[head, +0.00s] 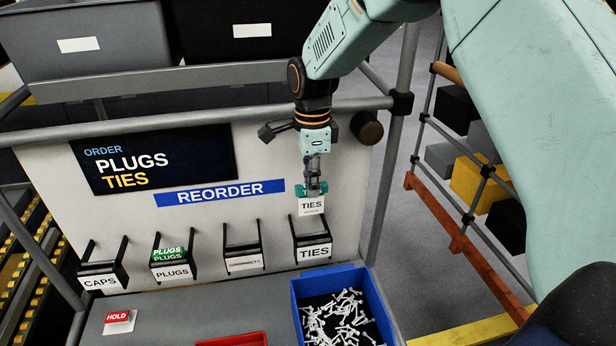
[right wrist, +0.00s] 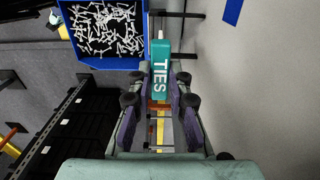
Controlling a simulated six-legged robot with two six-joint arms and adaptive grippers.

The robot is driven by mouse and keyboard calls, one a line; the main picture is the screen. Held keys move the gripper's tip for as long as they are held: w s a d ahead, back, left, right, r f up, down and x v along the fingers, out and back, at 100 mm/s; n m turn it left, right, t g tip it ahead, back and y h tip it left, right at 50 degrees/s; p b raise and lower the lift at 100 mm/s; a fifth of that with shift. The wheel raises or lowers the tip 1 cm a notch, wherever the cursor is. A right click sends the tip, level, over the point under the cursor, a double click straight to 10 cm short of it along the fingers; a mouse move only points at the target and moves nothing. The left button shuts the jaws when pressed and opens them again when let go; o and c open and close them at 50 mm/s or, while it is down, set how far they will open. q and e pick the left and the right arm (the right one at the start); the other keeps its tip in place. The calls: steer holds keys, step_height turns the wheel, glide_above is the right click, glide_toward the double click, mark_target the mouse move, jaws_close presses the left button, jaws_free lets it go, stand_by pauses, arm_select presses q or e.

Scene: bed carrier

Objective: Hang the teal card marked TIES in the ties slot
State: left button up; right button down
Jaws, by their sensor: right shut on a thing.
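The teal card marked TIES (right wrist: 160,76) is between the fingers of my right gripper (right wrist: 157,98) in the right wrist view. In the head view my right gripper (head: 312,182) points down, shut on the card's teal top. The card's white lower face (head: 311,206) shows the word TIES and hangs below the fingers. The ties slot (head: 313,252), a black bracket with two prongs and a white TIES label, is on the board directly below the card in the picture. A clear gap shows between card and label; depth is hard to judge. My left gripper is out of view.
Slots for CAPS (head: 101,281), PLUGS (head: 172,273) and another item line the board to the left. A green PLUGS card (head: 167,253) hangs in the plugs slot. A blue bin (head: 301,320) of white pieces stands below the ties slot. A red tray (head: 232,341) and HOLD card (head: 117,317) are nearby.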

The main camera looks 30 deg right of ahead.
mark_target(314, 203)
steer(key=shift+s+d, duration=0.1)
steer(key=shift+s, duration=0.05)
steer(key=shift+s+d, duration=0.15)
steer(key=shift+s, duration=0.25)
steer(key=shift+w+f, duration=0.2)
steer(key=shift+f, duration=0.25)
step_height(314, 203, down, 3)
steer(key=shift+f+b, duration=0.15)
steer(key=shift+b, duration=0.65)
steer(key=shift+s+f, duration=0.15)
steer(key=shift+f, duration=0.55)
steer(key=shift+w+a+f, duration=0.15)
steer(key=shift+w+a, duration=0.05)
steer(key=shift+w, duration=0.15)
steer(key=shift+s+d, duration=0.1)
steer(key=shift+s, duration=0.05)
